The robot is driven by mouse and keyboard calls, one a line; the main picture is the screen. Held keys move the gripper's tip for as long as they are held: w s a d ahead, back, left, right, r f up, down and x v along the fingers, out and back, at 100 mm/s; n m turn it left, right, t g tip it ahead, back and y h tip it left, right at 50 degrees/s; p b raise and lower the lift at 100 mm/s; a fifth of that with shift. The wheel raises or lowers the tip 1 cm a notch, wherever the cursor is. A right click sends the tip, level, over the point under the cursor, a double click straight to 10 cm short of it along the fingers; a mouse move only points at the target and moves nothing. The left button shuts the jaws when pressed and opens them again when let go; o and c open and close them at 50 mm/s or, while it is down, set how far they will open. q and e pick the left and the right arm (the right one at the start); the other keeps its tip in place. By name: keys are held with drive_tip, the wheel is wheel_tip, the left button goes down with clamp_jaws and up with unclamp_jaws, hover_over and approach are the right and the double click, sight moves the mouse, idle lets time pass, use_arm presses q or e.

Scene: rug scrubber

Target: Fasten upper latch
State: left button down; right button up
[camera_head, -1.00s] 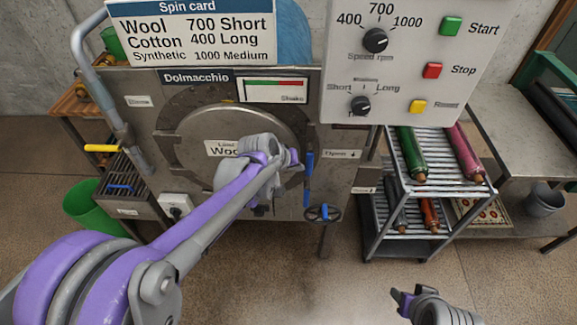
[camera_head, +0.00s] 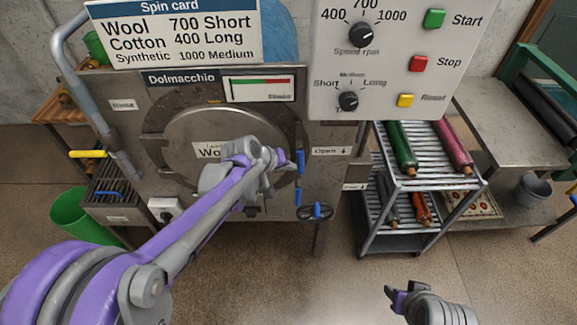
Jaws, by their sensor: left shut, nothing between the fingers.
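The round steel door (camera_head: 185,132) of the machine is closed against its front. Two blue latch handles stand upright at the door's right side: the upper latch (camera_head: 300,161) and a lower latch (camera_head: 298,196). My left gripper (camera_head: 283,158) is shut and empty, just left of the upper latch and in front of the door's right edge. I cannot tell whether it touches the latch. My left arm and wrist hide the lower right of the door. My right gripper (camera_head: 394,297) is low in the picture, away from the machine, and its jaw gap is unclear.
A blue-handled wheel (camera_head: 316,211) sits below the latches. The control panel (camera_head: 385,85) overhangs at upper right. A rack (camera_head: 412,182) with coloured rolls stands to the right. A green bucket (camera_head: 75,213) is at left. The floor in front is clear.

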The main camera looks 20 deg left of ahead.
use_arm(q)
drive_tip(key=h+b, duration=0.1)
drive_tip(key=d+f+n+t+h+b, duration=0.1)
drive_tip(key=h+b, duration=0.1)
drive_tip(key=shift+w+d+f+t+h, duration=0.15)
drive_tip(key=shift+w+d+t+h, duration=0.1)
drive_tip(key=shift+d+t+h, duration=0.05)
drive_tip(key=shift+w+d+r+n+t+h+b, duration=0.25)
drive_tip(key=shift+d+r+n+t+h+b, duration=0.15)
drive_tip(key=shift+d+n+t+h+b, duration=0.65)
drive_tip(key=shift+w+d+r+n+t+h+b, duration=0.25)
drive_tip(key=shift+d+r+n+t+h+b, duration=0.35)
drive_tip(key=shift+h+b, duration=0.8)
drive_tip(key=shift+w+d+r+n+t+h+b, duration=0.25)
drive_tip(key=shift+d+n+t+h+b, duration=0.3)
drive_tip(key=shift+d+t+h+b, duration=0.6)
drive_tip(key=shift+a+r, duration=0.1)
drive_tip(key=shift+a, duration=0.05)
